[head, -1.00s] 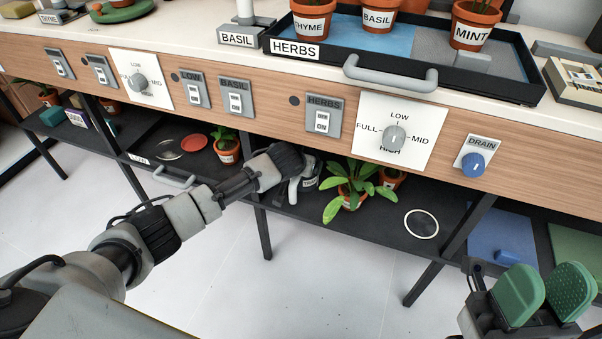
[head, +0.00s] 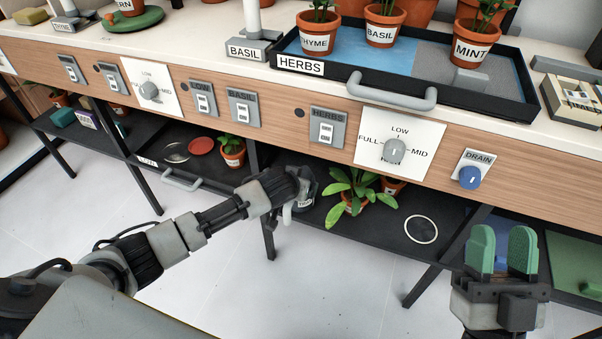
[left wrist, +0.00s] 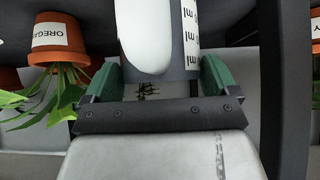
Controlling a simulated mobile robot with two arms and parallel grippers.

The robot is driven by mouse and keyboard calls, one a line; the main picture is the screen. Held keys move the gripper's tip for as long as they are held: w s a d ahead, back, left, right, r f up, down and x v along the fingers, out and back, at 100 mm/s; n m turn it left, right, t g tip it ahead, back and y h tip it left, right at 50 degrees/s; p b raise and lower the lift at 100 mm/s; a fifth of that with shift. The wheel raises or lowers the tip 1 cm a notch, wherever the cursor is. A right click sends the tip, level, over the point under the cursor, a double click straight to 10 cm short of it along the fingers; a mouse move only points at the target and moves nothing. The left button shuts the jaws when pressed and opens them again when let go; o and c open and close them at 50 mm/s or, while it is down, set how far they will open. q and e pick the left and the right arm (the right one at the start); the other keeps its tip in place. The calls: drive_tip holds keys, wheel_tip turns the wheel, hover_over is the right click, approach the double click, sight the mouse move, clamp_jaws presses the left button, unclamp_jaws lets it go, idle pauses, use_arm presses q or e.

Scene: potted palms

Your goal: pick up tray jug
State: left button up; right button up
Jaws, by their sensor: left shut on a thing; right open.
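The jug (head: 304,200) is dark grey with a white handle and stands out only partly behind my left gripper (head: 297,188), at the lower shelf. In the left wrist view the jug (left wrist: 178,62) shows "ml" marks on a white label, and its white handle lies between the green fingers of my left gripper (left wrist: 158,78). The left gripper is shut on the jug. The jug's base is hidden, so I cannot tell whether it touches the shelf. My right gripper (head: 502,248) is open and empty at the lower right, with its green fingers pointing up.
A leafy potted plant (head: 352,192) stands close right of the jug, and a white ring (head: 421,229) lies on the shelf. A table leg (head: 262,215) is close to the left. The bench front with switches and the drain knob (head: 470,177) overhangs the shelf.

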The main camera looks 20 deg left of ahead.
sight(285, 209)
use_arm(q)
drive_tip(key=s+p, duration=0.2)
drive_tip(key=s, duration=0.7)
drive_tip(key=shift+a+p, duration=0.15)
drive_tip(key=shift+p, duration=0.25)
drive_tip(key=shift+s, duration=1.2)
use_arm(e)
wheel_tip(285, 209, down, 10)
drive_tip(key=w+d+g+h, duration=0.1)
drive_tip(key=w+g+h, duration=0.1)
drive_tip(key=g, duration=0.7)
drive_tip(key=shift+w+r+h, duration=0.2)
drive_tip(key=shift+w+h, duration=0.15)
drive_tip(key=shift+h, duration=0.15)
